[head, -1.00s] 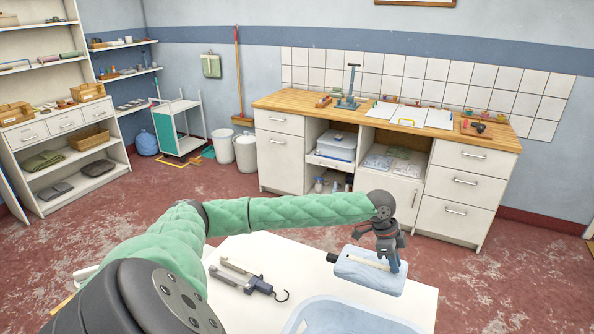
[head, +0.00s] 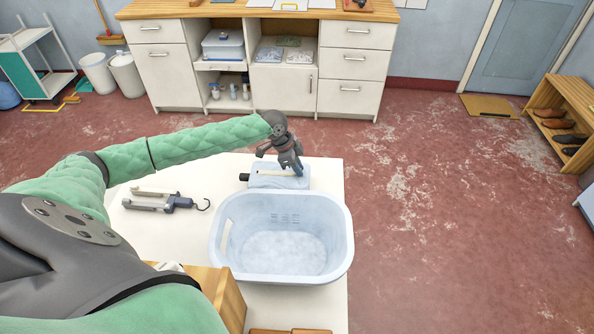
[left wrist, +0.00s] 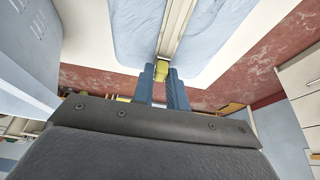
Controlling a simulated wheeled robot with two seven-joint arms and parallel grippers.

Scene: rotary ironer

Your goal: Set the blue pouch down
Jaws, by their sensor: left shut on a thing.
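The blue pouch (head: 263,181) is light blue with a pale strip along its top and a dark end at its left. It is at the far edge of the white table (head: 225,168), just behind the laundry basket. My left gripper (head: 297,172) points down at the pouch's right end. In the left wrist view the pouch (left wrist: 132,30) fills the top middle. There the left gripper's blue fingers (left wrist: 162,80) are shut on a small yellow-green tab at the end of the pale strip. I cannot tell whether the pouch's underside touches the table. My right gripper is out of view.
A pale blue laundry basket (head: 345,245) stands empty in front of the pouch. A grey two-pronged tool with a hook (head: 178,201) lies to the left. A wooden box (head: 232,300) stands nearer. The counter (head: 165,70) is across the red floor.

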